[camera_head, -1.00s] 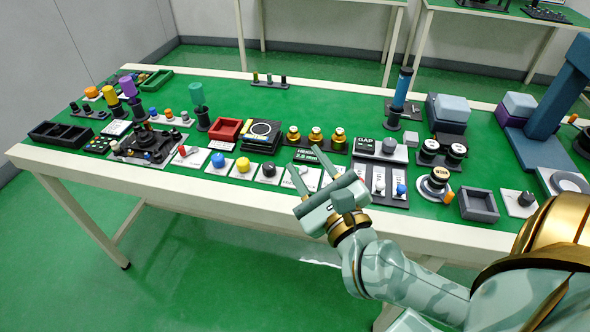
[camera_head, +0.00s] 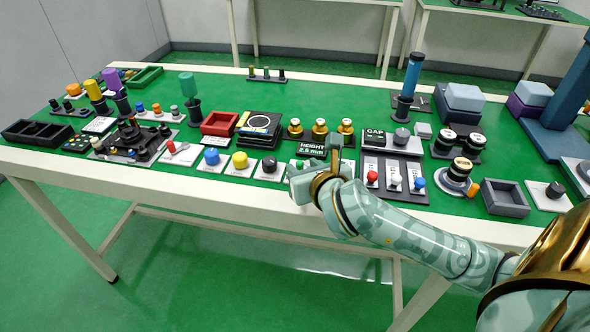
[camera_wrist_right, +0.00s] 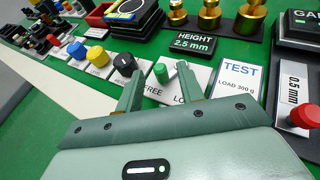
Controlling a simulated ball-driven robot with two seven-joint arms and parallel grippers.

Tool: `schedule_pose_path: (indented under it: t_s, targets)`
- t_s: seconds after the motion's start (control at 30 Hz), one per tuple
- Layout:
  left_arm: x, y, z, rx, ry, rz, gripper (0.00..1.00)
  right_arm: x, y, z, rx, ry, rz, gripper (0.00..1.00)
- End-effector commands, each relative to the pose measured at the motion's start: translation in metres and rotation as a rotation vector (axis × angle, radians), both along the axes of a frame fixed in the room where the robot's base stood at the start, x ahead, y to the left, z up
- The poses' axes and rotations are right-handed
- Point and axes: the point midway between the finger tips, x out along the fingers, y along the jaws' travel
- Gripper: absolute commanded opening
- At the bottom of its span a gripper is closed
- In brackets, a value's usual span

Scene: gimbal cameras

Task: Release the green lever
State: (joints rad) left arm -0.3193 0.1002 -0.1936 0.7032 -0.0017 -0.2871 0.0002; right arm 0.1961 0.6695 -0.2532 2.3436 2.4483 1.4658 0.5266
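The green lever (camera_wrist_right: 160,73) shows in the right wrist view on a white plate marked "FREE" on the left and "LO…" on the right, where a finger covers the lettering. Its green tip lies between the two fingers of my right gripper (camera_wrist_right: 160,80), which are spread apart. I see no clear contact between lever and fingers. In the head view my right gripper (camera_head: 318,165) is over the front edge of the table, and the hand hides most of the lever plate. My left gripper is not in view.
A black knob (camera_wrist_right: 125,64) stands just left of the lever plate. A "TEST LOAD 300 g" card (camera_wrist_right: 238,80) and a red-tipped switch (camera_wrist_right: 304,117) are to the right. The "HEIGHT 2.5 mm" display (camera_wrist_right: 194,42) stands behind. Open green table (camera_head: 330,95) lies further back.

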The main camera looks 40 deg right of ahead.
Motion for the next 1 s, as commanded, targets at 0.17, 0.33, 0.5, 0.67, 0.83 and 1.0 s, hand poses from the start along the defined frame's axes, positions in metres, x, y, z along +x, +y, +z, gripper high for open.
schedule_pose_path:
  t_s: [0.17,0.33,0.5,0.67,0.83,1.0]
  targets:
    - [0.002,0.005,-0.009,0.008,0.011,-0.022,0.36,0.022,-0.007,-0.012,-0.001,0.001,-0.001,0.38]
    - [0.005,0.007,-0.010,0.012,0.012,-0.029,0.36,0.028,-0.009,-0.012,-0.001,-0.002,0.000,0.38]
    - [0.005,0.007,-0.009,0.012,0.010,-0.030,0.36,0.028,-0.009,-0.011,-0.001,-0.002,0.000,0.38]
    - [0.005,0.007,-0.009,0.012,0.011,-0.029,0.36,0.027,-0.009,-0.011,0.000,-0.001,0.000,0.04]
    - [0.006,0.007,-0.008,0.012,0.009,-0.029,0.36,0.027,-0.009,-0.011,0.000,-0.001,-0.004,0.00]
    - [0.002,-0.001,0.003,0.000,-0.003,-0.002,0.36,0.030,-0.008,-0.006,0.005,-0.005,-0.078,0.00]
